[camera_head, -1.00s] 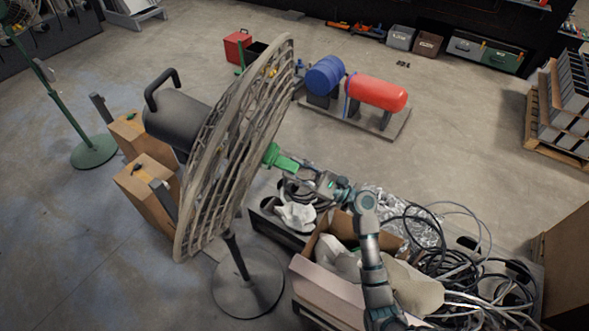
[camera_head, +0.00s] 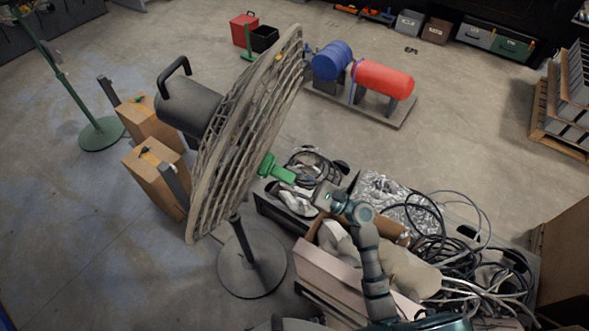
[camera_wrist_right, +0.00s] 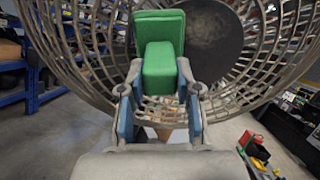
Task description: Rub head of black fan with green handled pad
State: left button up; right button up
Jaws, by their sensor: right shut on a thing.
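The black fan has a dark motor housing (camera_head: 188,107) and a wide grey wire cage (camera_head: 245,130), tilted on a pole with a round base (camera_head: 252,264). My right gripper (camera_head: 302,187) is shut on the green handled pad (camera_head: 276,170), to the right of the cage. In the right wrist view, the fingers (camera_wrist_right: 160,100) clasp the green handle (camera_wrist_right: 159,70) from both sides. The pad's block (camera_wrist_right: 160,28) is in front of the cage (camera_wrist_right: 100,60); I cannot tell whether it touches. My left gripper is not in view.
Carts with an open cardboard box (camera_head: 335,270), crumpled foil (camera_head: 382,195) and tangled cables (camera_head: 470,265) stand right of the fan. Cardboard boxes (camera_head: 155,175) stand behind it at left. A red and blue machine (camera_head: 383,78) sits farther back. Floor between is clear.

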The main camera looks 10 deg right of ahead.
jog(key=shift+s+a, duration=0.15)
jog(key=shift+s, duration=0.05)
jog(key=shift+d+r+p, duration=0.2)
jog(key=shift+r+p, duration=0.3)
jog(key=shift+r, duration=0.05)
jog(key=shift+d+r+p, duration=0.2)
jog(key=shift+r+p, duration=0.3)
jog(key=shift+r, duration=0.05)
jog(key=shift+w+d+f, duration=0.15)
jog(key=shift+w+d, duration=0.1)
jog(key=shift+w, duration=0.1)
jog(key=w+d+b, duration=0.2)
jog(key=w+d, duration=0.1)
jog(key=w, duration=0.3)
jog(key=shift+d, duration=0.25)
jog(key=shift+b+v, duration=1.1)
jog(key=shift+v, duration=1.85)
